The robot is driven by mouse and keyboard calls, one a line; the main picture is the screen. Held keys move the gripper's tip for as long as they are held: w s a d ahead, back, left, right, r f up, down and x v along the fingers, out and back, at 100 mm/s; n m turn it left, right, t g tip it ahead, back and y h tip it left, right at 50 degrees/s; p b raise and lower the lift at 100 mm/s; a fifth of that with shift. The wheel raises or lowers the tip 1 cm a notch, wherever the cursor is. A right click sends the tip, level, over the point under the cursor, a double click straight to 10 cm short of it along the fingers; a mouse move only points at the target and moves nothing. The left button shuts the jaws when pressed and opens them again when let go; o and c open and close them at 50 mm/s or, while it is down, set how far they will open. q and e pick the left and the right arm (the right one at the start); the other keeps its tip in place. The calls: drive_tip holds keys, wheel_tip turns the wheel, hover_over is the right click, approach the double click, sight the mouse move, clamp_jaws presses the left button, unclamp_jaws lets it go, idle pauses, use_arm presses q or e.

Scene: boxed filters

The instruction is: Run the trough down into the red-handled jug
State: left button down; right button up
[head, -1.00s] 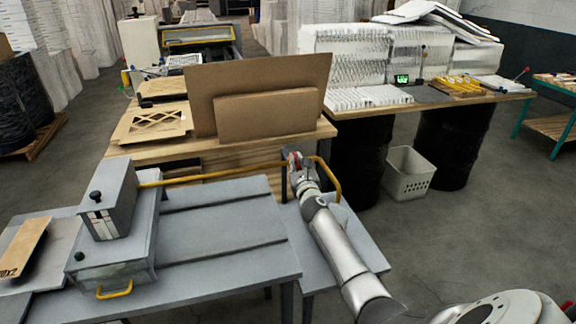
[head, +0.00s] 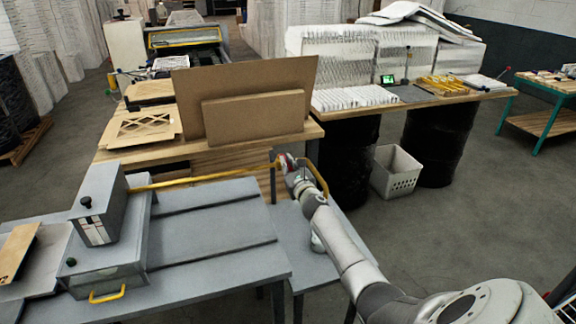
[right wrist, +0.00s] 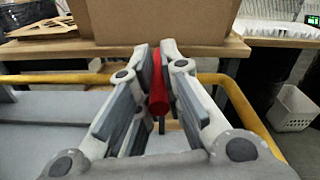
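My right gripper (head: 285,164) is at the yellow rail's right end, beside the grey table. In the right wrist view my right gripper (right wrist: 157,65) has its two fingers close around an upright red handle (right wrist: 158,92), which sits between the pads. The handle appears gripped. A small bit of red also shows at the gripper in the head view. The jug's body is not clearly visible; my gripper and arm cover that area. I cannot pick out a trough with certainty. My left gripper is not in view.
A grey slotted table (head: 215,240) carries a grey box-shaped machine (head: 100,205) at left. The yellow rail (head: 210,178) runs along its back edge. Brown boards (head: 250,95) stand on a wooden bench behind. A white basket (head: 397,172) is on the floor; open floor lies at right.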

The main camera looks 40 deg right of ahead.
drive_tip(key=shift+o, duration=1.1)
drive_tip(key=shift+d, duration=0.1)
drive_tip(key=shift+s+a+f, duration=0.2)
drive_tip(key=shift+f, duration=0.05)
drive_tip(key=v, duration=1.1)
drive_tip(key=shift+s+r, duration=0.35)
drive_tip(key=shift+d, duration=0.15)
